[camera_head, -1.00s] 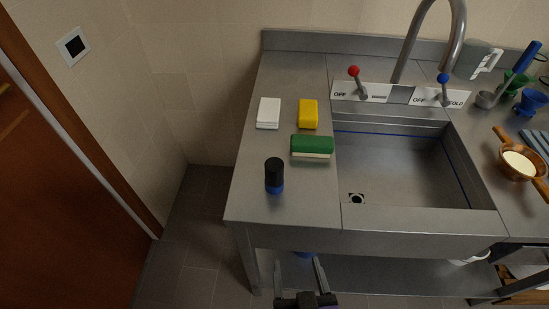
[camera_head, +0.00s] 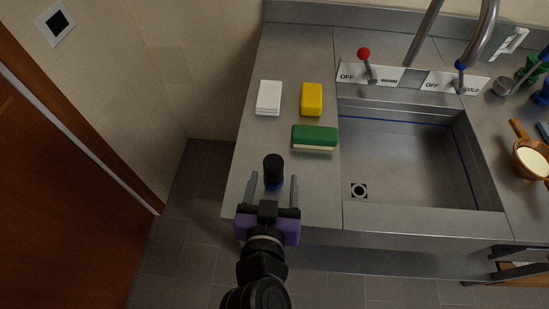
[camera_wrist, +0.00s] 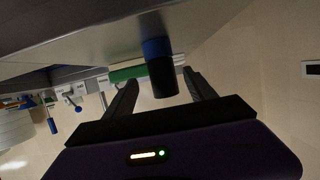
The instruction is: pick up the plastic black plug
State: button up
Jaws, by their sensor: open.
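The black plug (camera_head: 273,165) is a short black cylinder with a blue lower part, standing upright on the steel counter near its front left edge. My gripper (camera_head: 273,177) is open and empty, with one finger to each side of the plug in the head view. In the wrist view, which looks upside down, the plug (camera_wrist: 163,82) shows between the two open fingers (camera_wrist: 160,77), with its blue part against the counter. I cannot tell how far the fingers reach along it.
A green sponge (camera_head: 314,136) lies behind the plug to the right, with a yellow block (camera_head: 312,98) and a white block (camera_head: 269,97) farther back. The sink (camera_head: 400,170) is to the right, with taps behind it. A wooden door (camera_head: 60,190) stands at the left.

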jog(key=p+x, duration=0.1)
jog(key=x, duration=0.5)
jog(key=shift+w+a+r+p, duration=0.1)
jog(key=shift+w+a+p, duration=0.05)
jog(key=shift+p, duration=0.25)
jog(key=shift+w+f, duration=0.3)
jog(key=shift+w, duration=0.2)
grip_shut()
jog(key=shift+r, duration=0.1)
